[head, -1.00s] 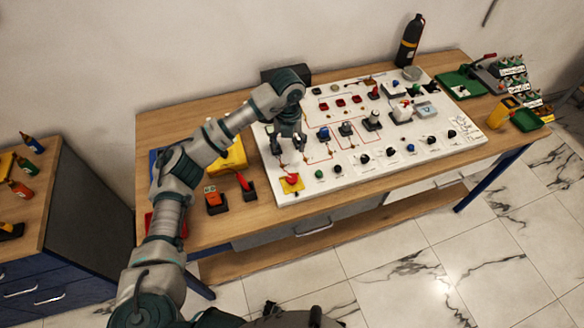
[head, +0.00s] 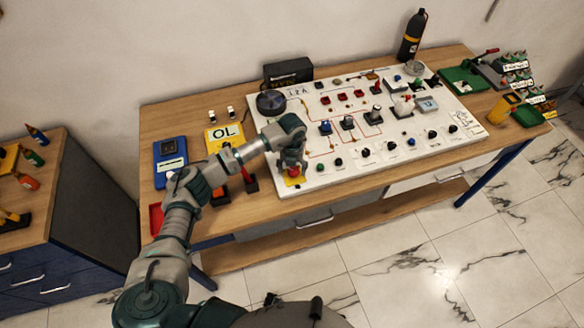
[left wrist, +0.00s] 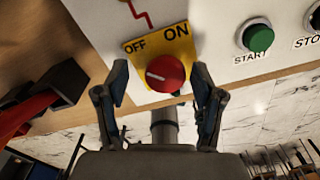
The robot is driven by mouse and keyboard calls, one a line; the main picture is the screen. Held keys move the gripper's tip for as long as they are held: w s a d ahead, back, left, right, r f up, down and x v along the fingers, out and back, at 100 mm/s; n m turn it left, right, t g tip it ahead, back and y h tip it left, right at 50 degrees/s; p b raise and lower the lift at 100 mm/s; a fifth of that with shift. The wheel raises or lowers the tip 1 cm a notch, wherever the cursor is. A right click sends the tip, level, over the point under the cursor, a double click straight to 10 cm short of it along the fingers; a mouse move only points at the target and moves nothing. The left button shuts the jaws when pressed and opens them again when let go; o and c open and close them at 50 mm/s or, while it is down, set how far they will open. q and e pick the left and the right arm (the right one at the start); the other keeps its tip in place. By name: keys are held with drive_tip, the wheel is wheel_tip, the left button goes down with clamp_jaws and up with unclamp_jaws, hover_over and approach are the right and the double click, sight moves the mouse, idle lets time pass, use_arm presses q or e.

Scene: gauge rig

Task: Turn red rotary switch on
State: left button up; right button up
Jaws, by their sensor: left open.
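The red rotary switch (left wrist: 165,74) sits on a yellow plate (left wrist: 135,48) marked OFF at left and ON at right. In the left wrist view the white line on its knob points left, below the OFF label. My left gripper (left wrist: 163,88) is open, with one finger on each side of the knob; I cannot tell whether the fingers touch it. In the head view my left gripper (head: 292,172) is over the front left corner of the white panel (head: 340,180) and partly hides the switch. My right gripper is not in view.
A green START button (left wrist: 257,37) is right of the switch. Several other knobs and buttons cover the panel. A yellow OL device (head: 225,136) and a blue meter (head: 170,160) lie on the table to the left.

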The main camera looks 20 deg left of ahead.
use_arm(q)
drive_tip(key=shift+d, duration=0.3)
drive_tip(key=shift+c, duration=0.5)
drive_tip(key=shift+d+r, duration=0.1)
drive_tip(key=shift+d, duration=0.05)
drive_tip(key=c, duration=0.8)
drive_tip(key=shift+s, duration=0.1)
drive_tip(key=shift+c, duration=1.2)
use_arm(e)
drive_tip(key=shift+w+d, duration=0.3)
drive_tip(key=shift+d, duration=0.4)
